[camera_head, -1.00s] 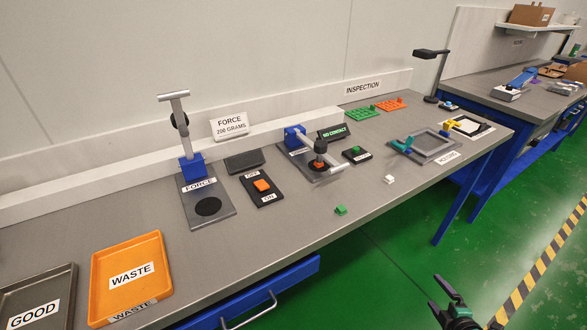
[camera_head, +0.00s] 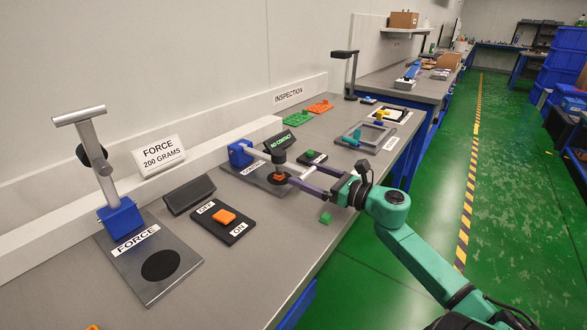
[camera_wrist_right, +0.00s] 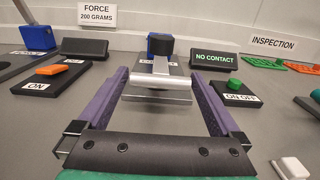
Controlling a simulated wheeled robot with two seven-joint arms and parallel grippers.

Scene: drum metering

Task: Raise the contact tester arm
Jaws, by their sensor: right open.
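The contact tester has a blue hinge block (camera_head: 240,153) and a lowered arm with a black cylinder (camera_head: 278,157) over an orange piece (camera_head: 279,176). In the wrist view, its arm ends toward me in a grey crossbar (camera_wrist_right: 160,82). My right gripper (camera_head: 292,175) is open, its two purple fingers spread left and right of that crossbar. In the wrist view the gripper (camera_wrist_right: 160,80) shows a gap on each side of the bar. The tester's display (camera_wrist_right: 213,60) reads NO CONTACT. My left gripper is not in view.
The force tester (camera_head: 108,170) and an orange-buttoned switch (camera_head: 222,218) stand to the left. A small green block (camera_head: 325,217) lies near the table's front edge. A green-buttoned switch (camera_head: 311,158) and a grey housing fixture (camera_head: 350,132) stand to the right.

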